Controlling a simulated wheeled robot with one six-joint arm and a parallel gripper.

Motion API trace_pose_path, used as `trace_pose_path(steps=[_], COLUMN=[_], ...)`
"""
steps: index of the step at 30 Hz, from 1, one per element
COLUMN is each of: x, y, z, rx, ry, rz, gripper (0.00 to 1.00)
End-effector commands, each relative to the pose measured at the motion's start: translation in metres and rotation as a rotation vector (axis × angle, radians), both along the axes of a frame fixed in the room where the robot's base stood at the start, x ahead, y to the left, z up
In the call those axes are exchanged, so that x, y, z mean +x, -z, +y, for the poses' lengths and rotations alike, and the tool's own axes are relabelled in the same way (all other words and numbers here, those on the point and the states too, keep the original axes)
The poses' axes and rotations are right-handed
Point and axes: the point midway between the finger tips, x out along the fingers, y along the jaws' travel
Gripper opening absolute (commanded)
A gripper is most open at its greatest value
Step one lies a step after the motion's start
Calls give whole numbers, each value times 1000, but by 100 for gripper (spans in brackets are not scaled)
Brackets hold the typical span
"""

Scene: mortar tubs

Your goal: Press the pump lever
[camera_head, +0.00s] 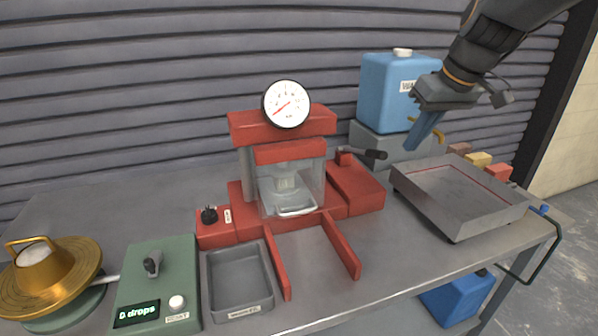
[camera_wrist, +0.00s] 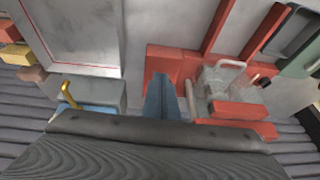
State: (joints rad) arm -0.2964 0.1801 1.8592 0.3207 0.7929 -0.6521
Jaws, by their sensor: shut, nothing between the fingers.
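The pump lever (camera_head: 370,154) has a black handle. It sticks out to the right from the red pump block (camera_head: 355,187) on the right side of the red press (camera_head: 283,150). My gripper (camera_head: 411,146) has blue fingers, shut and empty, pointing down. In the wrist view my fingers (camera_wrist: 160,88) show in front of the red pump block (camera_wrist: 170,60). I cannot clearly make out the lever's handle there.
A grey metal tray (camera_head: 455,226) stands at the right. A blue water canister (camera_head: 385,95) on a grey block is behind my gripper. A round gauge (camera_head: 287,104) tops the press. A green box (camera_head: 158,285) and grey bin (camera_head: 239,305) are at the left front.

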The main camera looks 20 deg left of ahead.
Motion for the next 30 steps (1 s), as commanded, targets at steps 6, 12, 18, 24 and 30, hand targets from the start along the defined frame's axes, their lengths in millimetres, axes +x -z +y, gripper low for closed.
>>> trace_pose_path(steps=[6,12,18,24,30], x=[-42,-133,-207,-226,-225], y=[64,142,183,192,192], z=[-78,-171,-216,-226,-226], rx=[-63,-140,-180,-188,-189], ry=[217,521,706,750,748], rz=[97,219,289,305,304], gripper=[0,0,0,0,0])
